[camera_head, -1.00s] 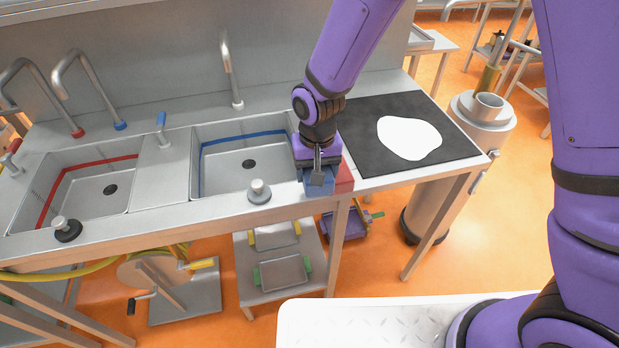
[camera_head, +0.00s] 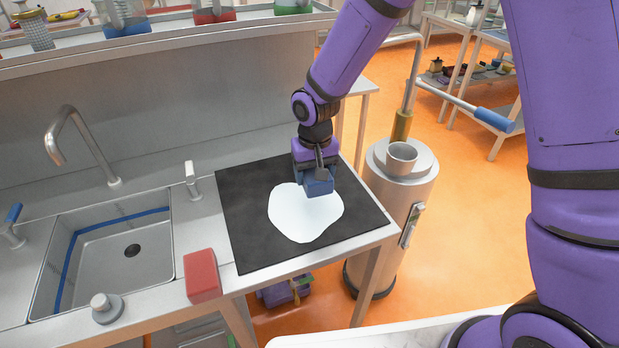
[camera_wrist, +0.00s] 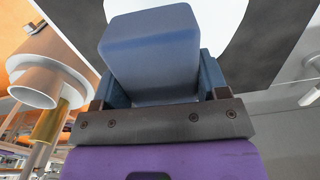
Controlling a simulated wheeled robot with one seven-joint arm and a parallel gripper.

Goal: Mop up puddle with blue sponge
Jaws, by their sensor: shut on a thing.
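The white puddle (camera_head: 300,218) lies on the black mat (camera_head: 247,255) at the right end of the counter. My gripper (camera_head: 319,180) is shut on the blue sponge (camera_head: 320,187), over the puddle's upper right edge in the head view. In the wrist view the blue sponge (camera_wrist: 152,50) sits between the two fingers, with part of the white puddle (camera_wrist: 222,22) behind it. I cannot tell whether the sponge touches the puddle. The sponge and gripper hide a small part of the puddle's edge.
A red sponge (camera_head: 202,275) stands on the counter's front edge, left of the mat. A sink (camera_head: 110,250) with a blue stripe is further left. A metal cylinder (camera_head: 400,190) with a white cup (camera_head: 402,156) stands beyond the counter's right end.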

